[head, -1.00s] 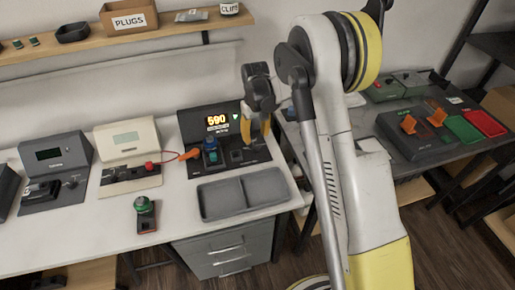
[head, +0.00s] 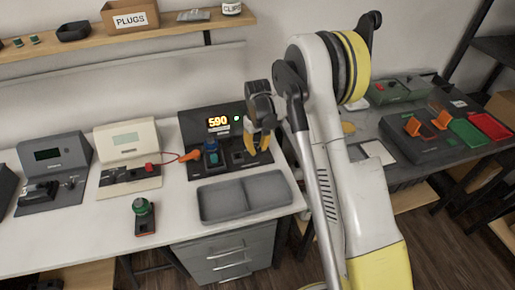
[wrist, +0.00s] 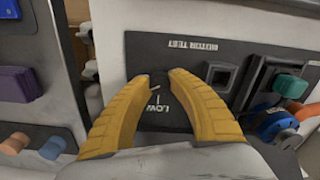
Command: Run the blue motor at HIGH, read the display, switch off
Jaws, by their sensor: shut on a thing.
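The motor test panel (head: 187,135) stands at the back right of the white bench. Its lit display (head: 218,122) reads 590, with smaller unreadable text below, and a green light (head: 239,118) glows beside it. The blue motor (head: 211,146) sits at the panel's left; it also shows at the right of the wrist view (wrist: 277,125), beside a teal part (wrist: 290,85). My gripper (head: 258,146) is at the panel's right. In the wrist view its yellow fingers (wrist: 167,82) are closed in over a black dial plate (wrist: 160,120) marked LOW; the knob they grip is mostly hidden.
A cream tester (head: 128,150) with a red-orange lead and a grey tester (head: 54,163) stand further left. A second dark bench is at right.

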